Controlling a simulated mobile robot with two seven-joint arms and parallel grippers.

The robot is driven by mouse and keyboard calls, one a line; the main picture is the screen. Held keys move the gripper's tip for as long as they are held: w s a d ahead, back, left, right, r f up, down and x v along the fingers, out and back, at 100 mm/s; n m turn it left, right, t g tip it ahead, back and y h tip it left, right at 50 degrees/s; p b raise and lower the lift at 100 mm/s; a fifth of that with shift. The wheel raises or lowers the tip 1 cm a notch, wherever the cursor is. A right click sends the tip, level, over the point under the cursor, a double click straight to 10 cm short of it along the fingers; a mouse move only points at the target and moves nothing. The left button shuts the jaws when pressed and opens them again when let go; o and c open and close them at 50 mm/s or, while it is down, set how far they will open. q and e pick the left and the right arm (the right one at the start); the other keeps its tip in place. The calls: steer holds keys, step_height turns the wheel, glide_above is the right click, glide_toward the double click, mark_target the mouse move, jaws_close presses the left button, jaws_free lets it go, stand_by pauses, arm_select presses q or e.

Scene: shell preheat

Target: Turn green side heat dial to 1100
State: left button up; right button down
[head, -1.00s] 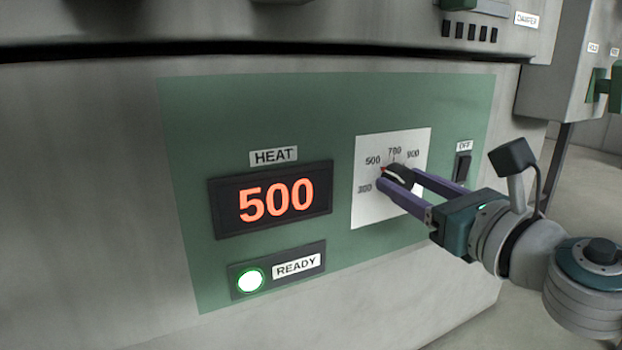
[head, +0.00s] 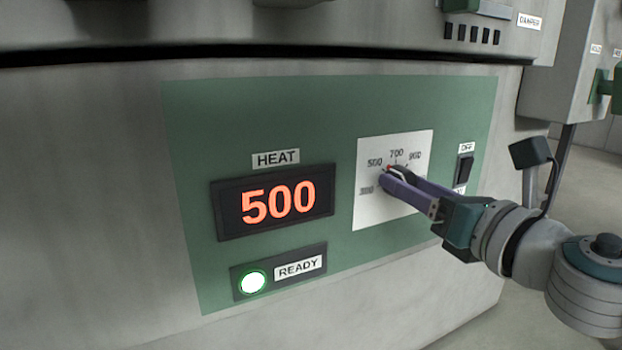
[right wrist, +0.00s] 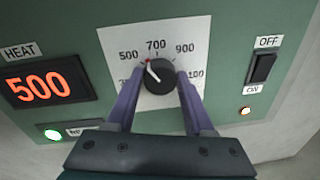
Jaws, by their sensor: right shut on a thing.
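The heat dial is a round black knob (right wrist: 160,78) with a white line and a red tip, on a white scale plate (head: 372,208) within the green panel (head: 270,110). The heat display (head: 277,203) reads 500 in orange digits. My left gripper is not in view.
A lit green-ringed READY light (head: 252,282) is below the display. A box with a green part stands at the far right.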

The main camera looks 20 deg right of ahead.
steer(key=m+p, duration=0.1)
steer(key=m, duration=0.5)
steer(key=shift+d+r, duration=0.1)
steer(key=shift+r, duration=0.05)
steer(key=m+p, duration=0.1)
steer(key=m, duration=0.2)
steer(key=shift+m+g+y, duration=0.3)
steer(key=shift+m, duration=0.1)
steer(key=m+p, duration=0.2)
steer(key=m, duration=0.1)
steer(key=shift+d, duration=0.1)
steer(key=m+p, duration=0.1)
steer(key=m, duration=0.2)
steer(key=shift+m, duration=0.4)
steer(key=m+p, duration=0.1)
steer(key=m, duration=0.1)
steer(key=m+y, duration=0.1)
steer(key=m, duration=0.2)
steer(key=m+p, duration=0.1)
steer(key=m, duration=0.2)
steer(key=shift+f+p, duration=0.3)
steer(key=shift+f, duration=0.05)
steer(key=shift+m, duration=0.4)
